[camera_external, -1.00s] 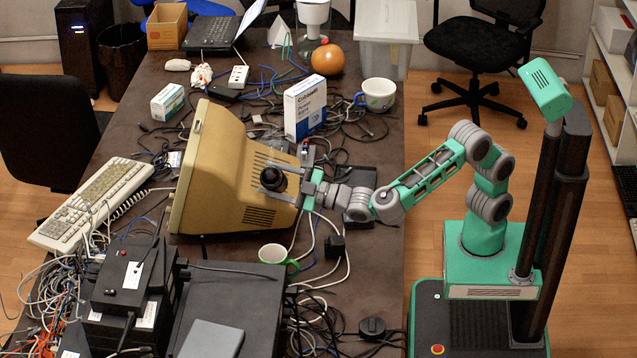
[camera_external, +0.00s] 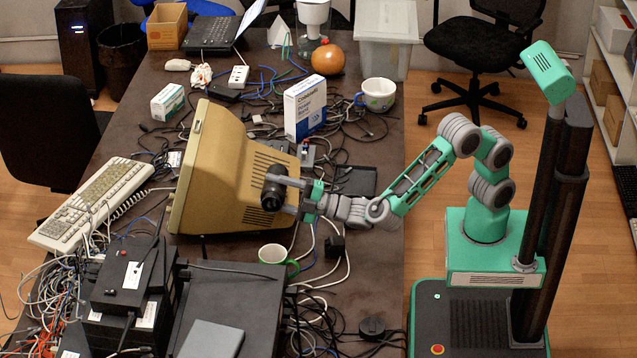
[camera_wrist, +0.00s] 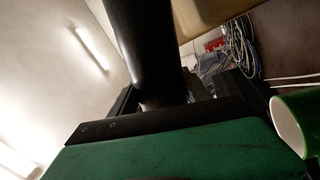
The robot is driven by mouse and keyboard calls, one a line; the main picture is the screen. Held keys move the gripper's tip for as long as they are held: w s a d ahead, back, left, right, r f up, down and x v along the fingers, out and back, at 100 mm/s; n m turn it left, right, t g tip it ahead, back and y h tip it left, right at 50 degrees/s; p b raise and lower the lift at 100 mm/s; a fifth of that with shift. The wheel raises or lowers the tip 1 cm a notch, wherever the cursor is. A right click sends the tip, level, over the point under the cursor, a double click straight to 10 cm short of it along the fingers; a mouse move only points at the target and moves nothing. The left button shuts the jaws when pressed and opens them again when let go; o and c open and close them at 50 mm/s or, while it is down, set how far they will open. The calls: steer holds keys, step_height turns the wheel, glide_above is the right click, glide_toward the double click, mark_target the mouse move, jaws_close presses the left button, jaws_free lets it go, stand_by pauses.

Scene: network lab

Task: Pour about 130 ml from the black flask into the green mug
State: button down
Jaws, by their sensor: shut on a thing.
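The black flask (camera_external: 271,190) is in my gripper (camera_external: 285,194), which is shut on it. The flask is up in front of the beige monitor's side and looks tilted, with its round dark end toward the external camera. In the wrist view the flask (camera_wrist: 146,45) is a dark cylinder rising beyond my gripper. The green mug (camera_external: 273,255) stands upright on the table below the flask in the picture, white inside with a green handle at its right. It also shows at the right edge of the wrist view (camera_wrist: 296,122). I cannot see any liquid.
The beige CRT monitor (camera_external: 222,175) is close behind the flask. A stack of black equipment (camera_external: 235,290) borders the mug on its left and front. Cables and a black adapter (camera_external: 334,246) lie right of the mug. A white-and-blue box (camera_external: 304,108) and another cup (camera_external: 378,95) stand farther back.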

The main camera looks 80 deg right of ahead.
steer(key=shift+a+f+n+y, duration=0.35)
steer(key=shift+f+n, duration=0.25)
steer(key=shift+n, duration=0.4)
steer(key=shift+d+f, duration=0.1)
steer(key=shift+d, duration=0.3)
steer(key=shift+d+f+n+y+p, duration=0.15)
steer(key=shift+d+n+y+p, duration=0.15)
steer(key=shift+d, duration=0.5)
steer(key=shift+d+f+n, duration=0.1)
steer(key=shift+f+n, duration=0.25)
steer(key=shift+n, duration=0.05)
stand_by(1.2)
